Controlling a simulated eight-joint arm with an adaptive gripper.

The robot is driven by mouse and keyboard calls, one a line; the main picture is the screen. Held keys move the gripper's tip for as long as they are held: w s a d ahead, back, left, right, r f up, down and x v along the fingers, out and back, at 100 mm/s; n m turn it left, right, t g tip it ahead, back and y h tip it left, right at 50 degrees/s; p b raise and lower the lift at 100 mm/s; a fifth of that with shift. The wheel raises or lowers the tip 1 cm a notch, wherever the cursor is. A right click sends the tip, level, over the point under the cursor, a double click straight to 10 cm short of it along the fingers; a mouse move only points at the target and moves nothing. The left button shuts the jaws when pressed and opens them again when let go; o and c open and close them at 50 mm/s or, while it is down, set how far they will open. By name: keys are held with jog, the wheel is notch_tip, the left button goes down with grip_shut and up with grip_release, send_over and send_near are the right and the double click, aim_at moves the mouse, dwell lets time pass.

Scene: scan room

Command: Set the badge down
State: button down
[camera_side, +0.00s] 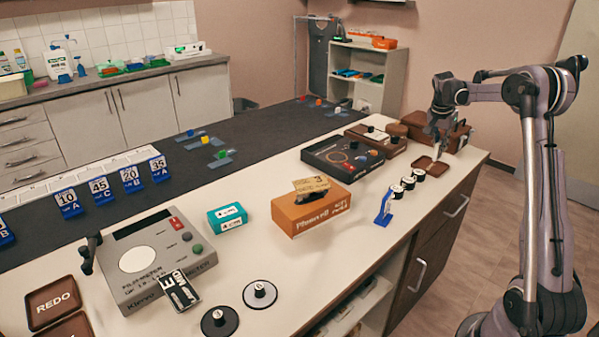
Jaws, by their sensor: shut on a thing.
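My gripper (434,132) is at the far right end of the white-topped bench, pointing down above a small brown tray (431,166). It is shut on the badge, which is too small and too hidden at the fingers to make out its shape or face. The gripper is apart from the tray's surface, and the tray looks empty from here.
A brown case (457,136) stands close behind my gripper. An orange box (311,208), a teal box (227,217) and a grey meter (150,258) stand nearer the camera.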

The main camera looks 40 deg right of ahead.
jog(key=w+a+f, duration=0.2)
jog(key=w+a, duration=0.1)
jog(key=w, duration=0.2)
jog(key=w+a+f, duration=0.3)
jog(key=w, duration=0.1)
jog(key=w+a+f, duration=0.2)
jog(key=w+a, duration=0.1)
jog(key=w, duration=0.2)
jog(key=shift+w+f, duration=0.25)
jog(key=shift+w, duration=0.1)
jog(key=shift+f, duration=1.75)
jog(key=shift+f, duration=0.15)
jog(key=c, duration=1.4)
grip_release()
